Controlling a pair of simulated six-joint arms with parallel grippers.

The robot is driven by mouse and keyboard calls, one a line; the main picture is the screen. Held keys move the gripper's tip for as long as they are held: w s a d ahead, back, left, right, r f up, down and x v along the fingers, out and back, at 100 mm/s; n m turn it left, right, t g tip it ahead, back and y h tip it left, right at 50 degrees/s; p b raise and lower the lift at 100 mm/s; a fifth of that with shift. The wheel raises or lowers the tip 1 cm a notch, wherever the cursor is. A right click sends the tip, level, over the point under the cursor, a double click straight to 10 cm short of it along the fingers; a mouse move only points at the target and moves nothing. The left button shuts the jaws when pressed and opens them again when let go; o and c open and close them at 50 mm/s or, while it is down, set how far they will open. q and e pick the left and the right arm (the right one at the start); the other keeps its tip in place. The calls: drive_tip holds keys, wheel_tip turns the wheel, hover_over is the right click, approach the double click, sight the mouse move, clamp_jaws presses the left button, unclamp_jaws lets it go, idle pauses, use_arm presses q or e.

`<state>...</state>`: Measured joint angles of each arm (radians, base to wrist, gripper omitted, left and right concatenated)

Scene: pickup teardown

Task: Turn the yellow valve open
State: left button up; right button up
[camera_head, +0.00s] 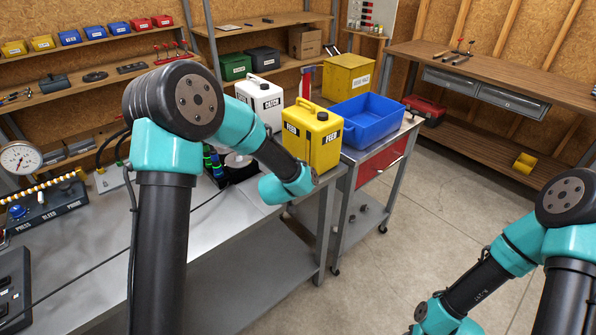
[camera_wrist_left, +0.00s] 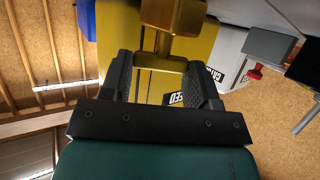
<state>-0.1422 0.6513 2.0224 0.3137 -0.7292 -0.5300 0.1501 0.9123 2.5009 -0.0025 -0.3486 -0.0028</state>
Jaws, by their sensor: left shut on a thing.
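The yellow FEED can (camera_head: 318,140) stands upright at the right end of the metal bench. It fills the middle of the left wrist view (camera_wrist_left: 115,35), with its label partly hidden by a finger. A yellow-brass valve (camera_wrist_left: 172,18) shows in front of the can there. My left gripper (camera_wrist_left: 162,72) is shut on the valve, with one dark finger on each side of its handle. In the head view my left arm reaches to the front of the can, and the gripper and valve are hidden by my wrist. My right gripper is out of view; only my right arm shows at lower right.
A white CATCH can (camera_head: 262,103) stands left of the yellow can. A blue bin (camera_head: 370,122) sits on the red-drawer cart to the right. A pressure gauge (camera_head: 18,158) and control box (camera_head: 45,208) are at the left. The floor between bench and my right arm is clear.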

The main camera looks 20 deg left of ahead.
use_arm(q)
drive_tip(key=shift+c, duration=0.8)
drive_tip(key=shift+d+n+y, duration=0.15)
drive_tip(key=shift+n+y, duration=0.45)
drive_tip(key=shift+y, duration=0.1)
drive_tip(key=n+y, duration=0.2)
drive_tip(key=y, duration=0.1)
drive_tip(key=n+y, duration=0.1)
drive_tip(key=shift+d+n+g, duration=0.25)
drive_tip(key=shift+n+g, duration=0.15)
drive_tip(key=n+g+y, duration=0.1)
drive_tip(key=y, duration=0.1)
drive_tip(key=n+g+y, duration=0.1)
drive_tip(key=n+y, duration=0.1)
drive_tip(key=shift+w+d+n, duration=0.2)
drive_tip(key=shift+n, duration=0.1)
drive_tip(key=shift+w+d+n+g+y, duration=0.1)
drive_tip(key=shift+n+g+y, duration=1.3)
drive_tip(key=shift+n+g, duration=0.25)
drive_tip(key=o, duration=0.9)
